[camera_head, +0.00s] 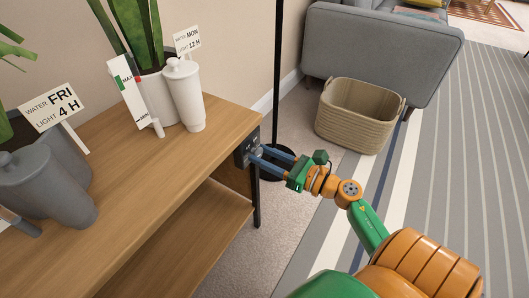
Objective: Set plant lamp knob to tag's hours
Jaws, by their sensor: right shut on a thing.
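A dark control box (246,146) is fixed to the right end of the wooden shelf, near its top. Its knob (257,152) is mostly covered by the blue fingers of my right gripper (261,156). The gripper is shut on the knob; the knob's setting cannot be read. A white tag (187,40) reading "WATER MON LIGHT 12 H" stands in the far plant pot. A nearer tag (52,106) reads "WATER FRI LIGHT 4 H" beside the grey pot. A black lamp pole (277,75) rises behind the box. My left gripper is not in view.
The wooden shelf (150,175) carries a white watering can (184,95), a white gauge stick (131,90) and a grey can (45,185). A woven basket (358,115) stands on the floor before a grey sofa (380,50). The striped rug at right is open.

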